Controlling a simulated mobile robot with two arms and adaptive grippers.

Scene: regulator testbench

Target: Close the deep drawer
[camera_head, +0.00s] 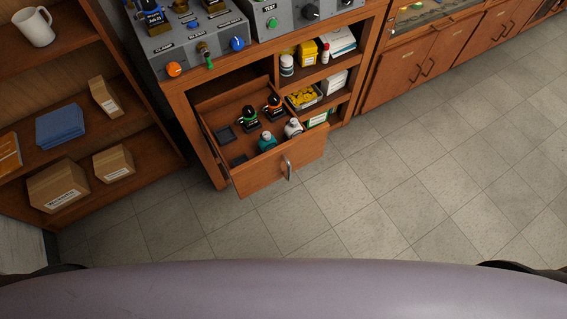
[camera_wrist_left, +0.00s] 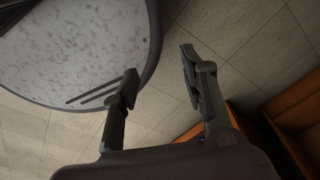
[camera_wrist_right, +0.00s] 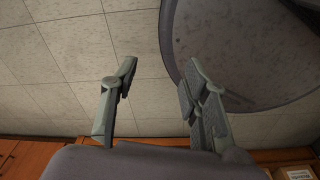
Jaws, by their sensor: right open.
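The deep drawer (camera_head: 258,178) is pulled out of the wooden bench in the head view. Its front panel carries a metal handle (camera_head: 288,168). Inside stand several small bottles and dark-bodied parts, with dark square recesses beside them. My left gripper (camera_wrist_left: 158,72) is open and empty over the floor in the left wrist view. My right gripper (camera_wrist_right: 162,74) is open and empty in the right wrist view. Neither gripper shows in the head view, so both are apart from the drawer.
The bench (camera_head: 215,100) holds control boxes on top and open shelves with small goods right of the drawer. A wooden shelf (camera_head: 100,125) with boxes and a mug stands at left. Closed cabinets (camera_head: 410,65) stand at right. The tiled floor (camera_head: 400,190) before the drawer is clear.

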